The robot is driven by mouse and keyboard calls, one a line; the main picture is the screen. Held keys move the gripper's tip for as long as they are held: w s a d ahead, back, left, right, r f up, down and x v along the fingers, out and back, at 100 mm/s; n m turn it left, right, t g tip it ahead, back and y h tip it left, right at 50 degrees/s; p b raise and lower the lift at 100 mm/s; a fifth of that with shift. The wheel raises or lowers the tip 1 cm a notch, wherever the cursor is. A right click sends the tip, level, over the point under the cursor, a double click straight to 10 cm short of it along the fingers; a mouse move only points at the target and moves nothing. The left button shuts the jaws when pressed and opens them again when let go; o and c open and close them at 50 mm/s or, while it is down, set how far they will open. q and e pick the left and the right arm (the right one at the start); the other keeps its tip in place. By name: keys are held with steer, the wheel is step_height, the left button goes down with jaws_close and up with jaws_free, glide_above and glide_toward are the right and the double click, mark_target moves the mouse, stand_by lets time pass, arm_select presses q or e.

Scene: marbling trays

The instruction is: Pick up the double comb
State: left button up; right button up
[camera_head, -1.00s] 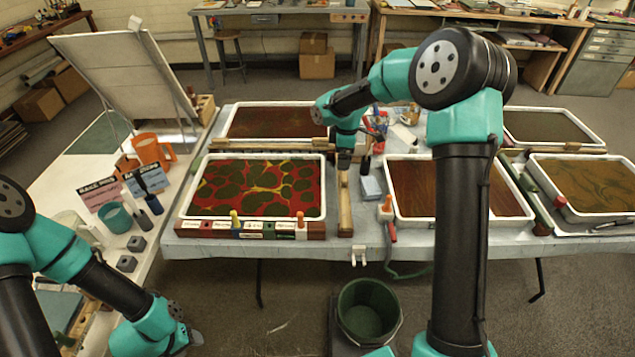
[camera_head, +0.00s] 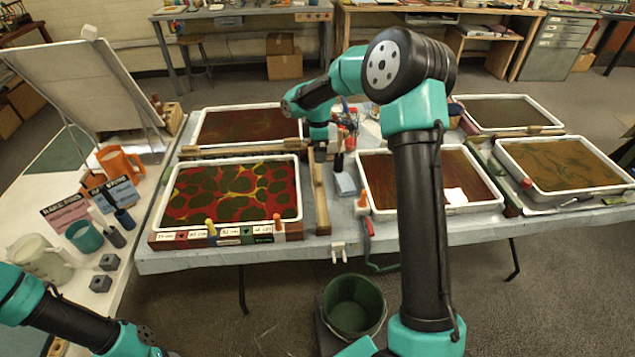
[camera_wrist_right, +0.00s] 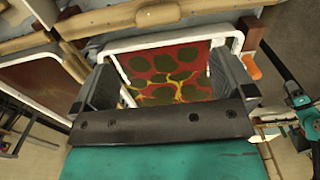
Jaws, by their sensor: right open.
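I cannot tell for certain which thing is the double comb. A long wooden bar (camera_head: 320,190) lies along the right side of the red and green marbled tray (camera_head: 299,190). Another wooden bar (camera_head: 225,151) lies behind that tray. In the right wrist view wooden bars (camera_wrist_right: 140,18) show at the top. My right gripper (camera_head: 337,160) hangs near the tray's back right corner. In its wrist view the open jaws (camera_wrist_right: 163,75) stand apart with the marbled tray beyond them and nothing held. My left arm is at the bottom left; its gripper is out of frame.
A labelled rack (camera_head: 225,234) with yellow and orange handled tools stands along the tray's front. A blue-grey block (camera_head: 345,184) and a brown tray (camera_head: 376,213) are to the right. A green bucket (camera_head: 354,308) is on the floor. My right arm hides part of the brown tray.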

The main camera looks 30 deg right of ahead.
mark_target(318, 173)
step_height(318, 173, down, 7)
steer(key=shift+f, duration=0.15)
stand_by(0.4)
steer(key=shift+w+f, duration=0.15)
steer(key=shift+f, duration=2.45)
steer(key=c, duration=0.8)
steer(key=shift+r, duration=0.15)
steer(key=shift+c, duration=0.2)
step_height(318, 173, up, 10)
steer(key=shift+f, duration=0.1)
